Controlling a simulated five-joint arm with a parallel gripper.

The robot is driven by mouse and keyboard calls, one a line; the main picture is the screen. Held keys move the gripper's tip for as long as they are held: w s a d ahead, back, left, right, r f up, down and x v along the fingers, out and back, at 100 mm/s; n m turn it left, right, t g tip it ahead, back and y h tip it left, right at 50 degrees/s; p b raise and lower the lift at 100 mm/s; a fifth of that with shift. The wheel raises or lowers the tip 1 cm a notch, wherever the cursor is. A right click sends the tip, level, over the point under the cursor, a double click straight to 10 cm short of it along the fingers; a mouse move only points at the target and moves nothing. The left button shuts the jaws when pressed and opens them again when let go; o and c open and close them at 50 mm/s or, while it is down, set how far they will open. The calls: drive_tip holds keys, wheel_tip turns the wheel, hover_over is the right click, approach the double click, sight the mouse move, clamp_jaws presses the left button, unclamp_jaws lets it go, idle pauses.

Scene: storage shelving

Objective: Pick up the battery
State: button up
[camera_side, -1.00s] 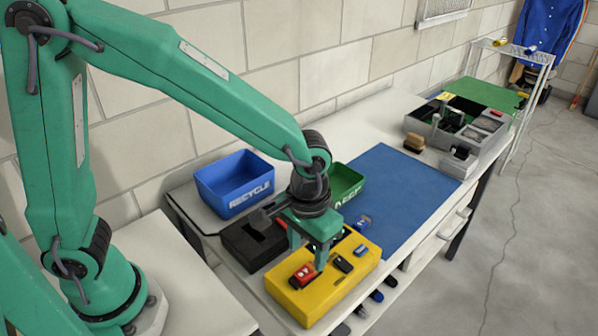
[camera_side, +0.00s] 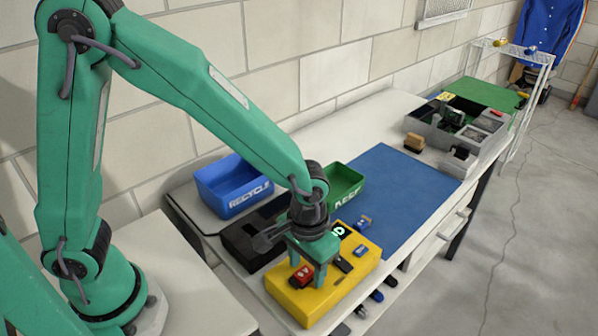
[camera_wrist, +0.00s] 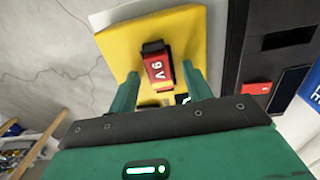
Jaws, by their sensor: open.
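The battery (camera_side: 300,277) is a small red and black block marked 9V, lying on top of a yellow block (camera_side: 312,308). In the wrist view the battery (camera_wrist: 157,66) shows just past my fingertips, roughly in line with the gap between them. My gripper (camera_side: 308,272) is open and points down over the yellow block, close to the battery. In the wrist view my gripper (camera_wrist: 161,84) has one finger on each side, with nothing held. In the side view a finger partly covers the battery, and contact cannot be told.
A small black item (camera_side: 343,265) and a blue item (camera_side: 334,252) lie beside my gripper. A black tray (camera_side: 236,243), blue recycle bin (camera_side: 230,196) and green bin (camera_side: 347,184) stand behind. The blue mat (camera_side: 405,190) is mostly clear.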

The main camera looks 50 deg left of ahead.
sight(306, 273)
clamp_jaws()
drive_tip(key=shift+r, duration=0.15)
idle(0.4)
drive_tip(key=shift+r, duration=0.6)
drive_tip(key=r, duration=0.3)
drive_tip(key=shift+s+d, duration=0.2)
drive_tip(key=shift+s, duration=0.1)
drive_tip(key=s+d+r, duration=0.5)
drive_tip(key=s+r, duration=0.1)
drive_tip(key=s, duration=0.3)
drive_tip(key=shift+s+r, duration=0.25)
drive_tip(key=shift+s, duration=0.15)
